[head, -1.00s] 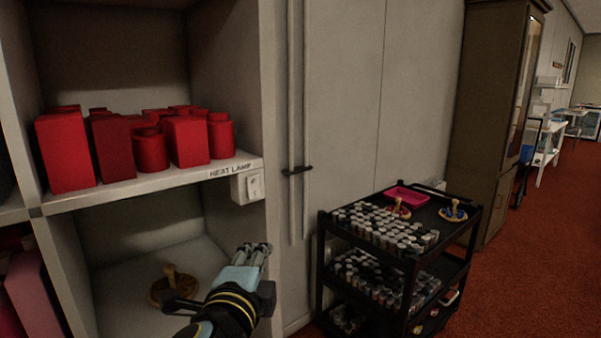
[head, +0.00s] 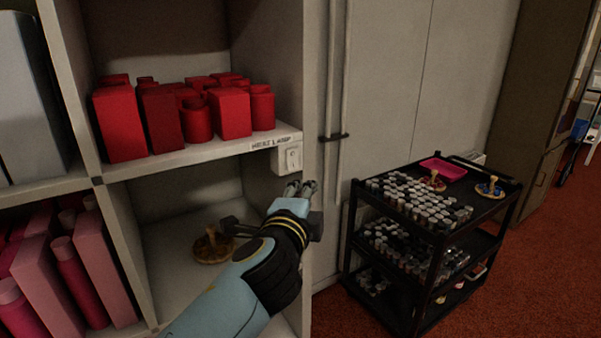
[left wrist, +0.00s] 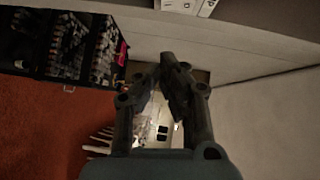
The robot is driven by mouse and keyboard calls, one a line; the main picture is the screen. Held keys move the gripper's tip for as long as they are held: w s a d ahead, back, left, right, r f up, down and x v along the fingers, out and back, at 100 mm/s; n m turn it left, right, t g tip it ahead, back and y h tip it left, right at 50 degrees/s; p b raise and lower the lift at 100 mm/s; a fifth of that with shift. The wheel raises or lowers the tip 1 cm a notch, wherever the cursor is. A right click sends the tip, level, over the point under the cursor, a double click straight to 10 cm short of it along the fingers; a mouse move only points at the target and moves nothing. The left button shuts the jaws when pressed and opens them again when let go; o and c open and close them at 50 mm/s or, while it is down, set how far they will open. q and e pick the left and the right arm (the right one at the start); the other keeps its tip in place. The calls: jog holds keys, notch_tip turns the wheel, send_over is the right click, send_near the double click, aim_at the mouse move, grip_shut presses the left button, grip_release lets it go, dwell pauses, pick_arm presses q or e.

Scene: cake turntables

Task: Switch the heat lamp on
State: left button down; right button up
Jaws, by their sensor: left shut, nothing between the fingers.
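The heat lamp switch (head: 292,157) is a small white box with a light rocker on the shelf's front edge, at its right end. A label strip (head: 270,143) sits left of it; its letters are blurred now. My left gripper (head: 301,185) is shut and empty, its fingertips just below the switch in the head view. In the left wrist view the closed fingertips (left wrist: 172,62) show a gap from the white switch box (left wrist: 188,5), which is cut off at the top edge. I cannot tell the rocker's position. My right gripper is not in view.
Red canisters and boxes (head: 232,112) fill the shelf above. A wooden stand (head: 212,246) sits in the compartment below, behind my left arm.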

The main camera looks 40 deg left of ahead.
aim_at(293, 159)
pick_arm(q)
jog(key=w+a, duration=0.2)
jog(key=w+a+p, duration=0.1)
jog(key=w+a, duration=0.1)
jog(key=w+a+f, duration=0.1)
jog(key=w+a, duration=0.1)
jog(key=w, duration=0.1)
dwell(0.3)
